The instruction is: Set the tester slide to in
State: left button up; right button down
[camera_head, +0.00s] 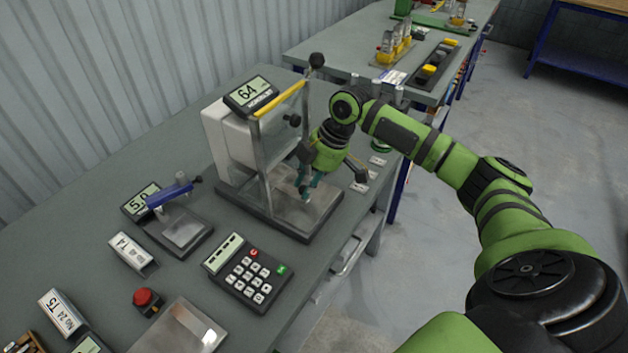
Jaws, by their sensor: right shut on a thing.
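The tester (224,139) stands on the grey table, with a grey body, clear guard panels, a display (251,94) reading 64 and a dark base with a shiny metal plate (317,210). My right gripper (307,187) points down at the open right side of the tester, over the metal plate. It is shut on a small part there, seemingly the tester slide, mostly hidden by the gripper. I cannot tell the slide's exact position. A black knob (316,61) tops a lever above the tester. My left gripper is not in view.
A keypad (248,271), a small gauge with a blue arm (170,193), a red button (143,297) and label blocks (132,252) stand left and in front of the tester. The table's edge runs close by on the right. Another table (340,48) stands behind.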

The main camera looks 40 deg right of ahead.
jog(key=shift+w+a, duration=0.3)
jog(key=shift+w, duration=0.1)
jog(key=shift+s+r, duration=0.1)
jog(key=c, duration=1.1)
grip_release()
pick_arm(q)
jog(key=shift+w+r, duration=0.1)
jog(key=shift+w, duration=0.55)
pick_arm(e)
jog(key=shift+o, duration=0.2)
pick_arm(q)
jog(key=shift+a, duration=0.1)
